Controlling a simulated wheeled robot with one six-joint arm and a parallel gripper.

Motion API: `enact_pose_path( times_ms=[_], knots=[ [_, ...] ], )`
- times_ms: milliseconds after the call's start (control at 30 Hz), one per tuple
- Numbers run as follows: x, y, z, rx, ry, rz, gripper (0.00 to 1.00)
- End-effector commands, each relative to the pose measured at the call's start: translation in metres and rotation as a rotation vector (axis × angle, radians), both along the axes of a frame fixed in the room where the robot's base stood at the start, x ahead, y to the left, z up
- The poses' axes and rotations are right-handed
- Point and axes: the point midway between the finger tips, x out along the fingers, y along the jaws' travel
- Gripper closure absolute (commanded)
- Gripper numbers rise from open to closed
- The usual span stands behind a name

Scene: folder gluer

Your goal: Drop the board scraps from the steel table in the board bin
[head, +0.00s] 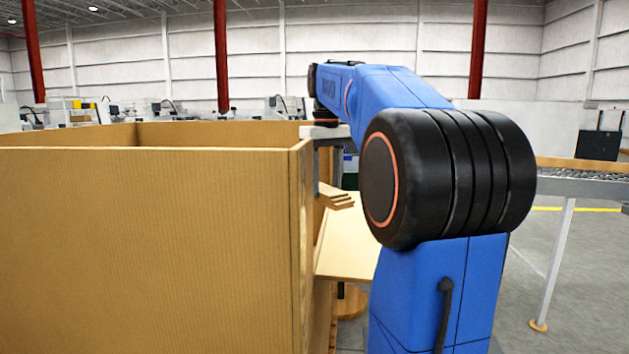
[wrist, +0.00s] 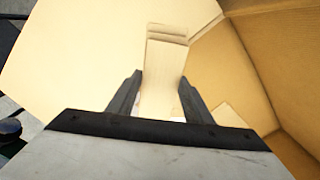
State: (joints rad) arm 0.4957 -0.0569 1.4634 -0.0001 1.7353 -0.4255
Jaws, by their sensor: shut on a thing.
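The large brown corrugated board bin (head: 150,240) fills the left of the head view, with its rim above most of its contents. My gripper (head: 327,180) points down by the bin's right wall. It is shut on a small stack of tan board scraps (head: 338,201), whose ends stick out below the fingers. In the wrist view the scraps (wrist: 165,60) lie between the two fingers (wrist: 162,92). A brown inside corner of a box (wrist: 240,65) shows to their right, with a small pale piece (wrist: 228,115) low in it. The steel table is not clearly visible.
A pale flat panel (head: 343,245) sticks out beside the bin's right wall, below my gripper. A grey post (head: 555,265) and a roller conveyor (head: 585,187) stand at the right. Open grey floor lies between my arm and the post.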

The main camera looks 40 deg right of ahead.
Motion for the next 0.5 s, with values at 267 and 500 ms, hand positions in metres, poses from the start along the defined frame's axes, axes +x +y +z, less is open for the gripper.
enact_pose_path(
  times_ms=[267,500],
  knots=[
    [0.018,0.018,-0.005,0.0,0.0,0.004,0.75],
    [0.038,0.038,-0.01,0.0,0.001,0.003,0.75]
  ],
)
